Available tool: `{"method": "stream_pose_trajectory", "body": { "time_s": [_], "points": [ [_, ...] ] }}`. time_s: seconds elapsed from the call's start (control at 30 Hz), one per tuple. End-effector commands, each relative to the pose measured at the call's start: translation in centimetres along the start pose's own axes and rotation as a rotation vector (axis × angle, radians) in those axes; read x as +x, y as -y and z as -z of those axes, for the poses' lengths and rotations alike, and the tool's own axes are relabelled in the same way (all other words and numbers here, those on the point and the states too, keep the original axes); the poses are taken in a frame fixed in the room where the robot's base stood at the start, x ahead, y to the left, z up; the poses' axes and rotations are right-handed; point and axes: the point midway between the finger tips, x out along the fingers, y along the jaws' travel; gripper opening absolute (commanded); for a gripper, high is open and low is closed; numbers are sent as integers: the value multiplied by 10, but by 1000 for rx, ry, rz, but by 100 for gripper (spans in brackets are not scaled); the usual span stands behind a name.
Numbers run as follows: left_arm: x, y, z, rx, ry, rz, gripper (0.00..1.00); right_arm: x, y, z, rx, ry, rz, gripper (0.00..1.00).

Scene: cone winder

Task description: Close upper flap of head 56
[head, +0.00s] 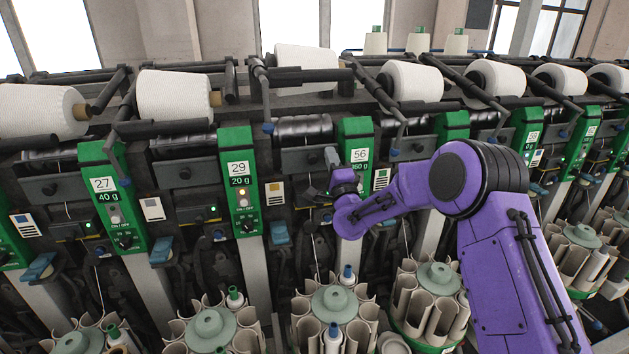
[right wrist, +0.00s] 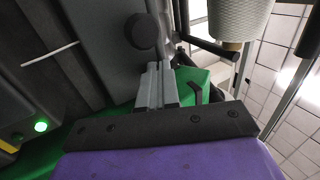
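Head 56 carries a green panel (head: 357,150) with a white "56" label. Left of it is a dark grey flap (head: 298,163), which also fills the upper left of the right wrist view (right wrist: 98,40) with a round black knob (right wrist: 142,31). My right gripper (head: 331,157) is at the left edge of the 56 panel, in front of the flap's right end. In the right wrist view its grey fingers (right wrist: 157,82) lie side by side, shut, with nothing seen between them. Contact with the flap and the flap's exact angle cannot be told. My left gripper is out of view.
Neighbouring heads 29 (head: 240,183) and 27 (head: 106,198) stand to the left, with more heads to the right. White yarn cones (head: 411,81) and dark bars (head: 311,75) run above. Round bobbin magazines (head: 334,304) project below. My right arm covers part of the heads right of 56.

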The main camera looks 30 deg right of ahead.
Motion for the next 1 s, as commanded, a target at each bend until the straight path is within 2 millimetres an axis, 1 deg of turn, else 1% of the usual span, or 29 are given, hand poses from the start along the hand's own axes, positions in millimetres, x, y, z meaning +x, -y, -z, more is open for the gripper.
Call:
{"method": "stream_pose_trajectory", "body": {
  "time_s": [0.03, 0.17, 0.43, 0.7, 0.83, 1.0],
  "points": [
    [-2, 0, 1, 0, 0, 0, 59, 12, 19, 2, 4, -8, 43, 0],
    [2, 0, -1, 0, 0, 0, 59, 0, 21, 3, 4, -9, 44, 0],
    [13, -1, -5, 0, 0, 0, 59, -41, 26, 4, 1, -10, 37, 0],
    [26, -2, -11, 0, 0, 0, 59, -79, 31, 1, 2, -5, 32, 0],
    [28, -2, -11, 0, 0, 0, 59, -89, 35, 1, 1, -4, 32, 0],
    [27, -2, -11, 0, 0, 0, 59, -91, 36, 2, 0, -6, 31, 0]
  ]
}}
